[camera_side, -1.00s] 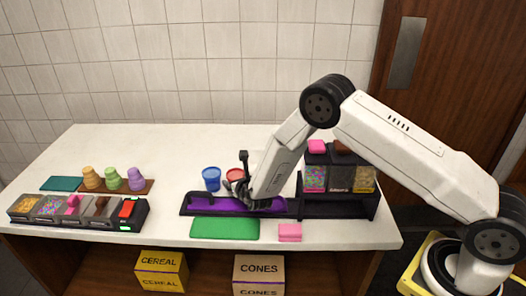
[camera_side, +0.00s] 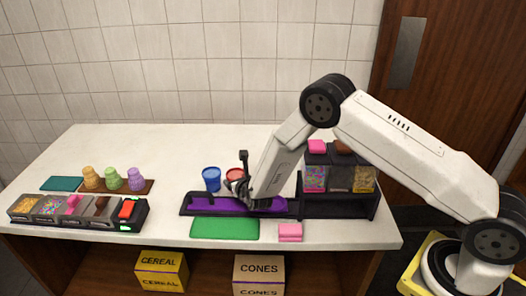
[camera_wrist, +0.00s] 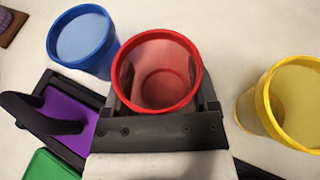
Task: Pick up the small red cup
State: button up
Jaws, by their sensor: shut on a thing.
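The small red cup (camera_wrist: 160,75) is upright with its open top facing the wrist camera, and it looks empty. My gripper (camera_wrist: 163,100) is shut on it, with a dark finger on each side of the cup. In the side view the red cup (camera_side: 235,174) shows just behind my gripper (camera_side: 240,186), which partly hides it. I cannot tell whether the cup's base touches the counter.
A blue cup (camera_wrist: 83,42) stands close on the left and a yellow cup (camera_wrist: 285,105) on the right. A black tray with a purple inside (camera_side: 225,204) lies in front. A topping rack (camera_side: 340,207) stands right. A green mat (camera_side: 225,228) lies forward.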

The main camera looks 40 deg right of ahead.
jog(key=shift+r, duration=0.15)
jog(key=shift+r, duration=0.8)
jog(key=s+r, duration=1.1)
jog(key=s, duration=0.3)
jog(key=shift+d, duration=0.25)
jog(key=shift+w+d, duration=0.1)
jog(key=shift+d, duration=0.05)
jog(key=shift+d+f+m+g+h, duration=0.2)
jog(key=shift+d+m+g+h, duration=0.25)
jog(key=shift+m+h, duration=0.5)
jog(key=shift+d+f+m+g+h, duration=0.3)
jog(key=shift+m+g+h, duration=0.4)
jog(key=shift+m+h, duration=0.2)
jog(key=shift+d+f+m+g+h, duration=0.15)
jog(key=shift+d+m+g+h, duration=0.3)
jog(key=shift+m+h, duration=0.5)
